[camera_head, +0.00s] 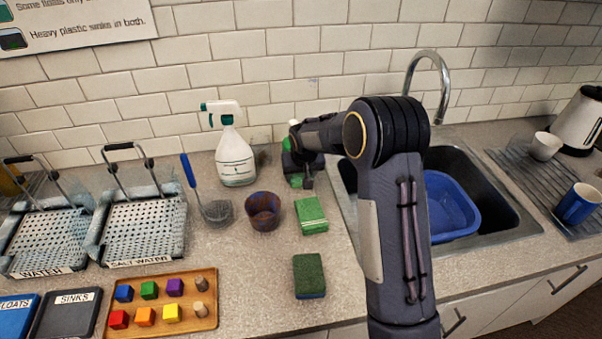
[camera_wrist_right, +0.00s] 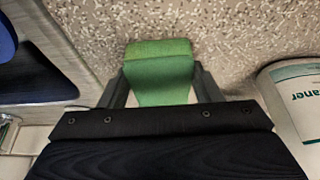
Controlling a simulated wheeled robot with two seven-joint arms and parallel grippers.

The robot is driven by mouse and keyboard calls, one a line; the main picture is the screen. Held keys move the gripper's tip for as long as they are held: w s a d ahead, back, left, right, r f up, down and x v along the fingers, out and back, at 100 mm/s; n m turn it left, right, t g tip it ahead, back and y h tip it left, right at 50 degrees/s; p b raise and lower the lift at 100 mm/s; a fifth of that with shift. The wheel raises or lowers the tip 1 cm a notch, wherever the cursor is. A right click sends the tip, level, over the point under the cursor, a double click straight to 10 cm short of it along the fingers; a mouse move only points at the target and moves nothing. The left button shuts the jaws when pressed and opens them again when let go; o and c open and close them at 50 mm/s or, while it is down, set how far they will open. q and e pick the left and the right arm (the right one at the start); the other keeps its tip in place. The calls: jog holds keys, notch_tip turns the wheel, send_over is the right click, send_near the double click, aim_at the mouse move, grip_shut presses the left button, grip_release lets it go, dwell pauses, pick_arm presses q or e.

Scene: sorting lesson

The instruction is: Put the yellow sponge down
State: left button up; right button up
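No plainly yellow sponge shows in either view. My right gripper (camera_wrist_right: 163,90) has its two fingers against the sides of a green block (camera_wrist_right: 160,72), lighter along its far edge, over the counter. In the head view my right gripper (camera_head: 303,180) is beyond the forearm, left of the sink, with green (camera_head: 294,181) showing around it. A bright green sponge (camera_head: 311,215) lies on the counter in front of it. A sponge with a dark green top and blue base (camera_head: 309,275) lies nearer. My left gripper is out of view.
The sink holds a blue tub (camera_head: 452,205). A wooden tray (camera_head: 193,325) holds coloured blocks. Bare counter lies around the near sponge.

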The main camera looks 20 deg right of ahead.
jog(key=o, duration=0.5)
jog(key=shift+c, duration=0.2)
